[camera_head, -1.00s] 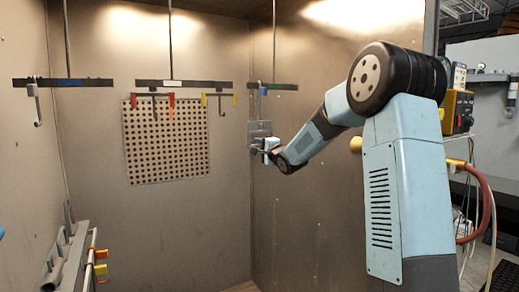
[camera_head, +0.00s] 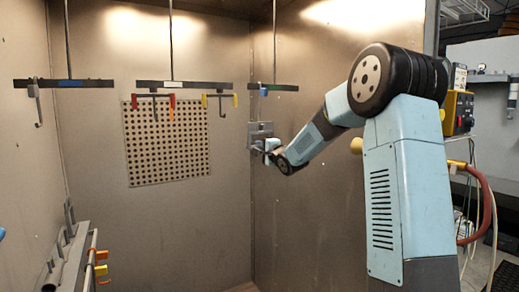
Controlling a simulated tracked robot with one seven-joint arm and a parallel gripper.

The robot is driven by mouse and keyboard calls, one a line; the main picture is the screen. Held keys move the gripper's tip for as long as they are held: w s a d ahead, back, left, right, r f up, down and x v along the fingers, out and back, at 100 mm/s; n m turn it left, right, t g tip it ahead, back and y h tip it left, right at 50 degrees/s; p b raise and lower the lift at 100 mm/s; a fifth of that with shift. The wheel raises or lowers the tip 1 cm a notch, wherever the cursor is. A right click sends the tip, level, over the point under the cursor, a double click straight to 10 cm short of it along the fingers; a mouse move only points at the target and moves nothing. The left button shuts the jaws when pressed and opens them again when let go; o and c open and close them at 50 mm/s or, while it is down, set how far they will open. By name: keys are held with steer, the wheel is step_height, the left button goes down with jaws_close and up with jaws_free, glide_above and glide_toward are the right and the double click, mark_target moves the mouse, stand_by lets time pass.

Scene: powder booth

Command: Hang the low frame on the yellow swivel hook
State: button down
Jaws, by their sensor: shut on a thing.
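The yellow swivel hook (camera_head: 220,105) hangs under the right end of the middle overhead bar; it is a dark hook with yellow tips, and nothing is seen hanging on it. My gripper (camera_head: 268,149) is small and far off, to the right of and below that hook, near the corner of the booth. It is shut on a small grey flat piece (camera_head: 260,131), which seems to be the low frame. The fingers and the grip itself are too small to make out.
A similar hook with red tips (camera_head: 154,104) hangs left of the yellow one. Left (camera_head: 63,84) and right (camera_head: 271,87) overhead bars flank the middle bar (camera_head: 172,84). A perforated panel (camera_head: 167,145) is behind the hooks. A rack (camera_head: 68,250) stands lower left.

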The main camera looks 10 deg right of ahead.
stand_by(0.4)
steer(key=shift+r, duration=0.65)
stand_by(0.4)
steer(key=v, duration=1)
steer(key=shift+r, duration=0.25)
stand_by(1.0)
stand_by(0.5)
